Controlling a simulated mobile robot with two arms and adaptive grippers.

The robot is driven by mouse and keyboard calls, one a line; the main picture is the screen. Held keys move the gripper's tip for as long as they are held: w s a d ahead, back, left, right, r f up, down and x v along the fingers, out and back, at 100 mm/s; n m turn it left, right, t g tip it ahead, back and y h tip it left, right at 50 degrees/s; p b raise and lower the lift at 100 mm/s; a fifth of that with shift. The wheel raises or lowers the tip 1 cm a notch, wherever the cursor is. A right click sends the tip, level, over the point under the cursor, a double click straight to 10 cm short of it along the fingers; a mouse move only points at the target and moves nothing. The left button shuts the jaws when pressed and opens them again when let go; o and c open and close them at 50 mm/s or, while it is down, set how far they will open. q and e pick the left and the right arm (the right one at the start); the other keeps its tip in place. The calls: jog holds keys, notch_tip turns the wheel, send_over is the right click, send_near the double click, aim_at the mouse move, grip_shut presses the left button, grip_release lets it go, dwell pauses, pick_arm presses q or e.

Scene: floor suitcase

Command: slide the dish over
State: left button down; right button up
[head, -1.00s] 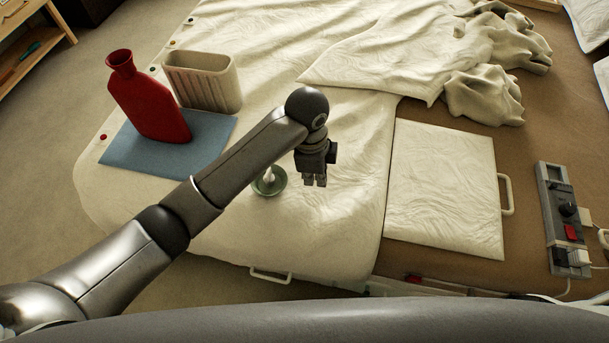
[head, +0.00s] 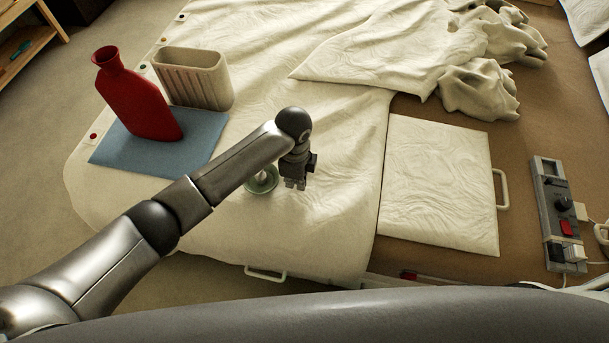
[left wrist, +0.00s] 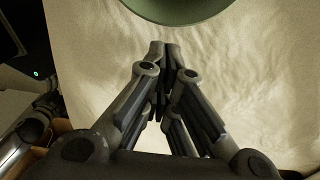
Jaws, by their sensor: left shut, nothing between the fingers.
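The dish (head: 262,181) is a small round green dish with a pale thing in it, on the cream cloth. My left forearm partly covers it in the head view. My left gripper (head: 294,186) is shut and empty, just right of the dish, pointing down. In the left wrist view the shut fingertips (left wrist: 164,46) point toward the green rim of the dish (left wrist: 178,14), with a small gap showing between them. I cannot tell how high the fingertips are above the cloth. My right gripper is not in view.
A blue mat (head: 190,150) holds a red bottle (head: 140,105); a ribbed beige container (head: 197,80) stands beside it. A square cream panel (head: 438,185) with a handle lies to the right, and a grey power strip (head: 552,210) further right. Cloth near the gripper is clear.

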pick_arm(q)
jog(key=shift+w+a, duration=0.2)
jog(key=shift+a, duration=0.55)
jog(key=w+a+p, duration=0.1)
jog(key=a, duration=0.2)
jog(key=w+a+p, duration=0.1)
jog(key=a, duration=0.2)
jog(key=w+a+p, duration=0.1)
jog(key=a+p, duration=0.1)
jog(key=a, duration=0.2)
jog(key=shift+w, duration=0.2)
jog(key=shift+w+a, duration=0.1)
jog(key=shift+a, duration=0.15)
jog(key=shift+d, duration=0.1)
